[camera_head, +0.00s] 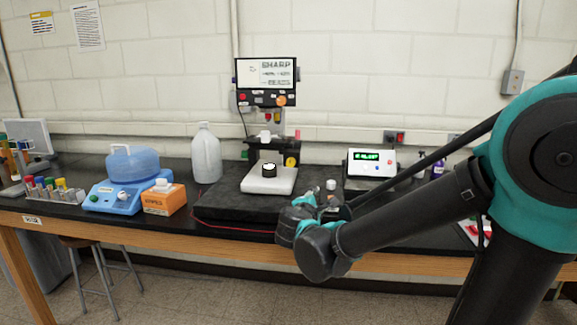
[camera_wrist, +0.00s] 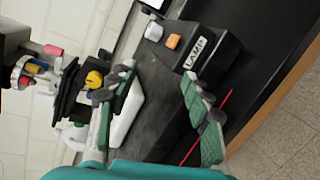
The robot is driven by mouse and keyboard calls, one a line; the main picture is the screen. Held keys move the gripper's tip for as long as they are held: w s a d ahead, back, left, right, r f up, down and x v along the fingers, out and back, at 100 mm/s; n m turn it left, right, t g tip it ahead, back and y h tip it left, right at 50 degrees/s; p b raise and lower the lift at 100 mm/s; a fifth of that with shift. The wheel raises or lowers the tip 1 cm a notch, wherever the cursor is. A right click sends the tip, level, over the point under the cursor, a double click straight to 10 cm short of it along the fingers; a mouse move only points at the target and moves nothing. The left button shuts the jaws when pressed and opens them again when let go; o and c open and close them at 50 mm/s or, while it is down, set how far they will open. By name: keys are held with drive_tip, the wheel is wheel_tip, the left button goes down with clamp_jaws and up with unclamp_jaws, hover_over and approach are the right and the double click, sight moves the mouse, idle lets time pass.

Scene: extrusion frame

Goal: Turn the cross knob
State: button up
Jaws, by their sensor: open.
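A bench instrument (camera_head: 268,180) with a white base and a dark column stands on the black mat. A round yellow knob (camera_head: 291,161) sits on the right of its column; it also shows in the wrist view (camera_wrist: 94,79), beside one finger. I cannot make out a cross shape on it, so I cannot tell if it is the cross knob. My gripper (camera_wrist: 157,78) is open, its green-padded fingers wide apart with nothing held. In the head view my gripper (camera_head: 325,205) is at the mat's front right, partly hidden by my wrist.
A screen (camera_head: 265,80) with coloured buttons is above the instrument. A box labelled LAMP (camera_wrist: 205,50) has orange and white buttons. A display box (camera_head: 371,166) stands right of the instrument. A jug (camera_head: 206,157) and an orange box (camera_head: 164,198) are to the left.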

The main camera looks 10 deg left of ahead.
sight(291, 164)
drive_tip(key=a+r+n+t+y, duration=0.3)
drive_tip(key=a+r+n, duration=0.25)
drive_tip(key=a, duration=0.45)
drive_tip(key=shift+m, duration=0.35)
drive_tip(key=w, duration=1.6)
drive_tip(key=shift+w+d+r, duration=0.1)
drive_tip(key=shift+w+r, duration=0.1)
drive_tip(key=shift+w, duration=0.1)
drive_tip(key=shift+c, duration=0.5)
clamp_jaws()
drive_tip(key=m, duration=0.4)
drive_tip(key=shift+m, duration=0.4)
drive_tip(key=m, duration=0.4)
drive_tip(key=shift+m, duration=0.4)
